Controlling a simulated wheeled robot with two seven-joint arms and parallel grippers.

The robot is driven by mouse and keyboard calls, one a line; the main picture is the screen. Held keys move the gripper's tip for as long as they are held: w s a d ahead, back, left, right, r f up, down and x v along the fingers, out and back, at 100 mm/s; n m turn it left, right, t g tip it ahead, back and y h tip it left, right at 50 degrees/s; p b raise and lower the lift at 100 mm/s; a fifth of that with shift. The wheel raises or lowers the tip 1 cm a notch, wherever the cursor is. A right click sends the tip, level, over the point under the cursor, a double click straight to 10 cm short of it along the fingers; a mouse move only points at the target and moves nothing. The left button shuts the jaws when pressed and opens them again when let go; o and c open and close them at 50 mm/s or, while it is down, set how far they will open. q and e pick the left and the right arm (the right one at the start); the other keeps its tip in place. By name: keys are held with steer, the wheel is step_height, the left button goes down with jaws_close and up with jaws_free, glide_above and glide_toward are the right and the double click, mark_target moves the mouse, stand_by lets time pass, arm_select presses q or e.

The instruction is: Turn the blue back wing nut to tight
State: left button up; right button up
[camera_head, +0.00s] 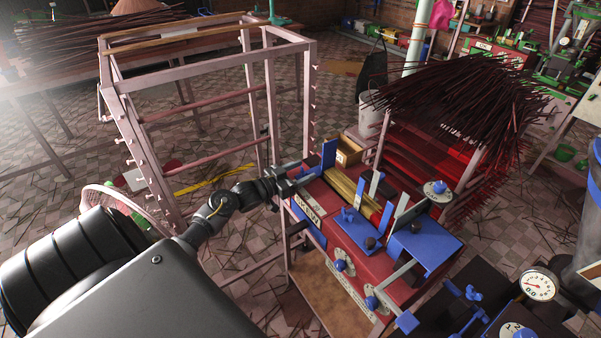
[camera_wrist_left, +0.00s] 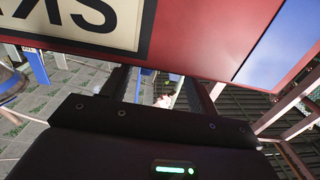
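The red extruder bench (camera_head: 345,235) stands right of centre in the head view. A blue wing nut (camera_head: 347,214) sits on its top, beside the yellow bundle. Blue knobs sit on its front dials (camera_head: 340,265) and on a top dial (camera_head: 438,187). I cannot tell which one is the back wing nut. My left gripper (camera_head: 303,176) is at the bench's far left end, beside the lettered plate. In the left wrist view its dark fingers (camera_wrist_left: 160,90) are spread, with nothing visible between them. The bench's red panel (camera_wrist_left: 205,40) is close above them. My right gripper is out of view.
Upright blue plates (camera_head: 328,156) and a raised blue plate (camera_head: 425,245) crowd the bench top. A pale metal frame (camera_head: 166,150) stands left of my gripper. A rack of dark red sticks (camera_head: 450,100) stands behind. A dark machine with a gauge (camera_head: 538,285) is at lower right.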

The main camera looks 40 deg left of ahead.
arm_select(q)
steer(key=shift+s+a+f, duration=0.1)
steer(key=shift+s+f, duration=0.05)
steer(key=shift+s, duration=0.3)
steer(key=b+v, duration=0.1)
steer(key=v, duration=0.9)
steer(key=shift+b, duration=0.35)
